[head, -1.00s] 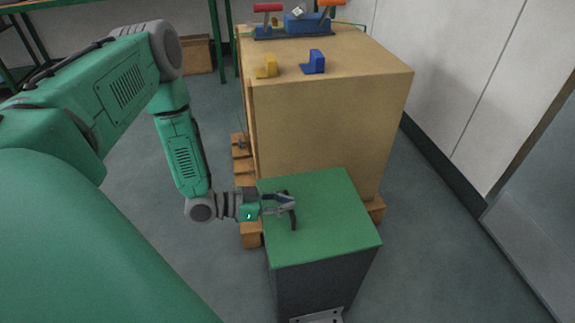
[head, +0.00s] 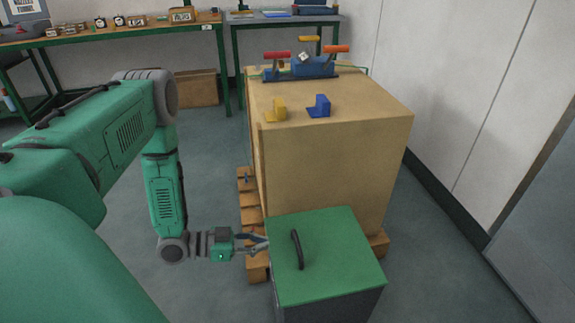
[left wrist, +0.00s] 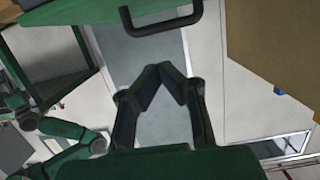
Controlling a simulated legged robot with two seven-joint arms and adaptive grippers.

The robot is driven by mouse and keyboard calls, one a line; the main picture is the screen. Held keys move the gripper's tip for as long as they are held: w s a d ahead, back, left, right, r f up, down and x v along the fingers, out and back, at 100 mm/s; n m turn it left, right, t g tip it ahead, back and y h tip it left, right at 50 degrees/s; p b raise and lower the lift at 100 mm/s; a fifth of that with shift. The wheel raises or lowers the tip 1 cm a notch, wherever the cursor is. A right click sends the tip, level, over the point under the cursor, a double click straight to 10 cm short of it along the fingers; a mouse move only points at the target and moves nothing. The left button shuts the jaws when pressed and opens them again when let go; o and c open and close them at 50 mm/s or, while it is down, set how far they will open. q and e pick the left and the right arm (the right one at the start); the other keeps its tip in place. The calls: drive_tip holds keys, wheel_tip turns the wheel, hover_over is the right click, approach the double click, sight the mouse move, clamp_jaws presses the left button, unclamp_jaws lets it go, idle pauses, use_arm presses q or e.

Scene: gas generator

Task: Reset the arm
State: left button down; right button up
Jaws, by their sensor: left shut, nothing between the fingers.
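My left arm comes in from the left in the head view. Its gripper (head: 258,243) is shut and empty, close to the left edge of the green-topped box (head: 335,271). A black handle (head: 297,249) stands on the box's green top, to the right of the gripper and apart from it. In the left wrist view the fingertips (left wrist: 166,70) meet with nothing between them, and the handle (left wrist: 165,24) shows beyond them at the top. My right gripper is not in view.
A large tan crate (head: 335,160) on a wooden pallet (head: 249,205) stands behind the box. A yellow block (head: 275,111), a blue block (head: 319,106) and a blue device with coloured levers (head: 305,67) are on it. Green workbenches (head: 110,35) stand at the back.

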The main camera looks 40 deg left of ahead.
sight(286, 289)
use_arm(q)
drive_tip(key=shift+a+f, duration=0.15)
drive_tip(key=shift+a, duration=0.1)
drive_tip(key=shift+n+g+y, duration=0.8)
drive_tip(key=shift+n+g, duration=0.1)
drive_tip(key=d, duration=0.3)
drive_tip(key=w+d+f+p, duration=0.1)
drive_tip(key=d, duration=0.1)
drive_tip(key=s+d+g, duration=0.1)
drive_tip(key=s+d+f+n+g+y, duration=0.1)
drive_tip(key=d, duration=0.1)
drive_tip(key=s+d+n+g+y+p, duration=0.1)
drive_tip(key=d, duration=0.1)
drive_tip(key=shift+d+f, duration=0.15)
drive_tip(key=shift+f, duration=0.15)
drive_tip(key=s+r+n+g+y+p, duration=0.1)
drive_tip(key=s+g+y, duration=0.4)
drive_tip(key=s, duration=0.9)
drive_tip(key=shift+s+a+r+n+g+y, duration=0.35)
drive_tip(key=shift+r+n+g, duration=0.3)
drive_tip(key=shift+n+g, duration=0.4)
drive_tip(key=shift+w+a, duration=0.1)
